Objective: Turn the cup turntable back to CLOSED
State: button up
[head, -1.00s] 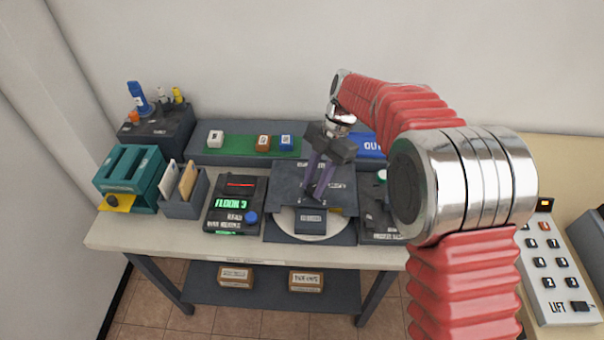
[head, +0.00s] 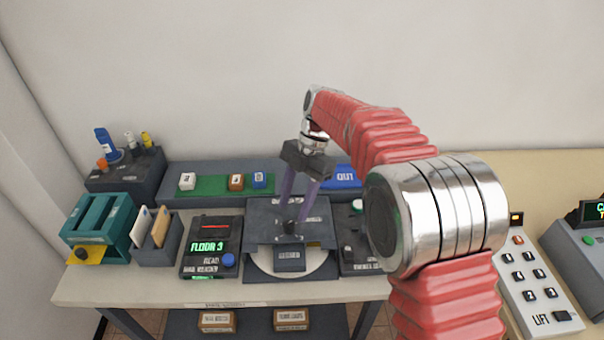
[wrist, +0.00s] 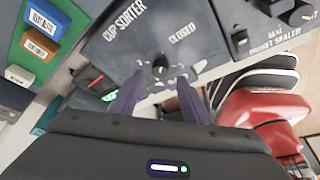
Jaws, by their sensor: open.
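The cup turntable is a dark grey unit (head: 262,212) with a pale round disc (head: 325,263) showing at its front, and a small dark block (head: 290,262) sits over the disc. In the wrist view its top panel (wrist: 205,20) reads CUP SORTER and CLOSED. A dark knob (wrist: 160,66) stands on that panel. My gripper (head: 294,222) points down over the panel, its purple fingers apart. In the wrist view my gripper (wrist: 160,84) has its fingertips either side of the knob's near side, with nothing held. I cannot tell whether they touch the knob.
Left of the turntable is a reader (head: 212,246) showing FLOOR 3. To its right is a sealer unit (head: 361,252), partly hidden by my arm. Behind is a shelf with a green mat (head: 212,188) and small blocks. A lift panel (head: 538,290) stands at right.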

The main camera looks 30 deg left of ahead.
jog(key=v, duration=0.9)
jog(key=shift+s, duration=0.1)
dwell(0.3)
